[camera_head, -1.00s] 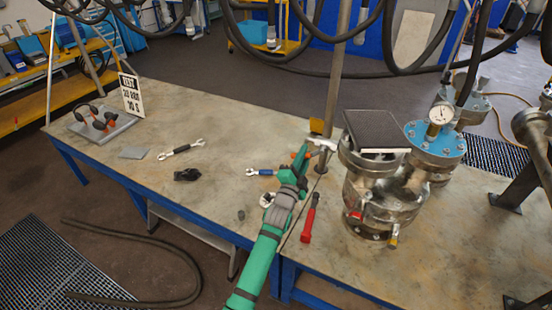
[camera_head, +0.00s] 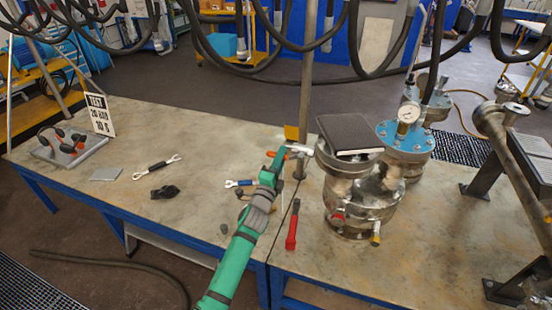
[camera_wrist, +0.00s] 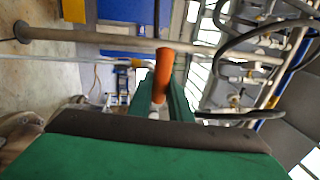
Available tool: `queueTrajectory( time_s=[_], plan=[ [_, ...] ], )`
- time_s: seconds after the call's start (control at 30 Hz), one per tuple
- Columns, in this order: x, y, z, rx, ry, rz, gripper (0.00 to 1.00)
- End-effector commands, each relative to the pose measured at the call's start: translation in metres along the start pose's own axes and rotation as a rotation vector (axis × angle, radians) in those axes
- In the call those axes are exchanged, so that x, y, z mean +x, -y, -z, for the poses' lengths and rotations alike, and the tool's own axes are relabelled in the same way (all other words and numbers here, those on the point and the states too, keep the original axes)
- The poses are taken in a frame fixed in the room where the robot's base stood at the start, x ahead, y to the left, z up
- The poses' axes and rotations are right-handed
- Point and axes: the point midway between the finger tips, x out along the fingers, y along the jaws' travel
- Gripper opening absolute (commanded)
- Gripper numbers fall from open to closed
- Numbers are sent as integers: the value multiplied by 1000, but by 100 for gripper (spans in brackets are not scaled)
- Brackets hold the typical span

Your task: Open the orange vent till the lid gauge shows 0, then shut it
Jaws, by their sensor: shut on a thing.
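My gripper (camera_head: 279,156) is shut on an orange-handled thing (camera_wrist: 162,68), which stands between the green fingers in the wrist view. In the head view its pale metal end (camera_head: 299,149) points right, close to the left rim of the near steel vessel; I cannot tell whether they touch. The round white gauge (camera_head: 408,114) stands on the blue lid (camera_head: 408,140) of the vessel behind; its reading is too small to make out. No orange vent can be told for sure on that lid.
A dark flat slab (camera_head: 349,132) lies on top of the near vessel (camera_head: 350,205), which has red and yellow handles low down. A red-handled tool (camera_head: 292,228), a blue-handled wrench (camera_head: 240,183) and a test sign (camera_head: 99,114) are on the bench. Hoses hang overhead.

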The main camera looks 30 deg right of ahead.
Motion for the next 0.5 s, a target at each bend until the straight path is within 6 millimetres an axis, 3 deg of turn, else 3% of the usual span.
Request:
queueTrajectory(
  time_s=[0.33, 0.37, 0.4, 0.43, 0.5],
  plan=[
    [1, 2, 3, 6, -6, 3, 0],
    [1, 2, 3, 6, -6, 3, 20],
    [1, 2, 3, 6, -6, 3, 30],
    [1, 2, 3, 6, -6, 3, 37],
    [1, 2, 2, 5, -5, 3, 37]
  ],
)
